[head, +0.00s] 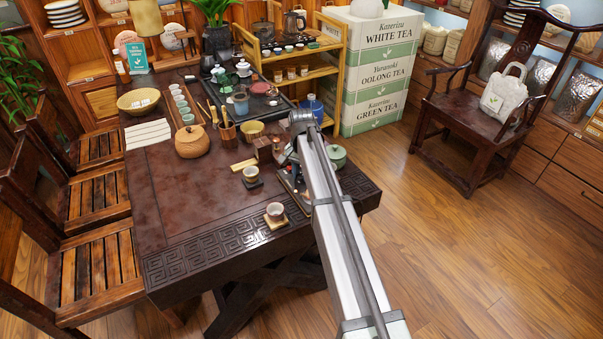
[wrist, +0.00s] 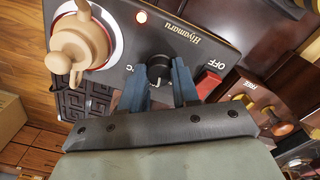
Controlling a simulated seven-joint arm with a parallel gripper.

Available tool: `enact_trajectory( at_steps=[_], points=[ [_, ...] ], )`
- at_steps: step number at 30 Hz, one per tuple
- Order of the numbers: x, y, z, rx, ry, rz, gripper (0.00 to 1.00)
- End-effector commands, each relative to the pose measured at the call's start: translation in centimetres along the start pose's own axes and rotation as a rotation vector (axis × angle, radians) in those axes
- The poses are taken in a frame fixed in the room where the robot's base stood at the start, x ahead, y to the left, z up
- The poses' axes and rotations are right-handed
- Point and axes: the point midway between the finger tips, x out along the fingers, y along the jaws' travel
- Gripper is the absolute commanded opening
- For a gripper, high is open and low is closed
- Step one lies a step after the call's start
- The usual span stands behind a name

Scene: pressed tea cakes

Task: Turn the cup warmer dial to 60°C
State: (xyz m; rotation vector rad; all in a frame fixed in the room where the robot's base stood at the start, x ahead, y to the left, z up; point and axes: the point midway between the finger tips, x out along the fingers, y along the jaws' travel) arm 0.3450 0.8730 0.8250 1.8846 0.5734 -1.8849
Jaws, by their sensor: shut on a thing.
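My gripper (wrist: 160,80) is shut on the dial. A red switch (wrist: 208,84) marked OFF is right of the fingers. In the head view my arm hides most of the warmer near the table's right edge.
A tan clay teapot (wrist: 80,42) stands on the warmer's round plate, left of the dial.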

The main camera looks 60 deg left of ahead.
Motion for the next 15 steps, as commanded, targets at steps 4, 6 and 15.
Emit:
enact_trajectory(
  at_steps=[4, 6, 15],
  points=[
    [-0.05, 0.00, -0.07, 0.100, 0.001, 0.000, 0.00],
    [-0.05, 0.00, -0.07, 0.140, 0.001, 0.000, 0.00],
    [-0.05, 0.01, -0.08, 0.244, 0.001, -0.001, 0.00]
  ],
)
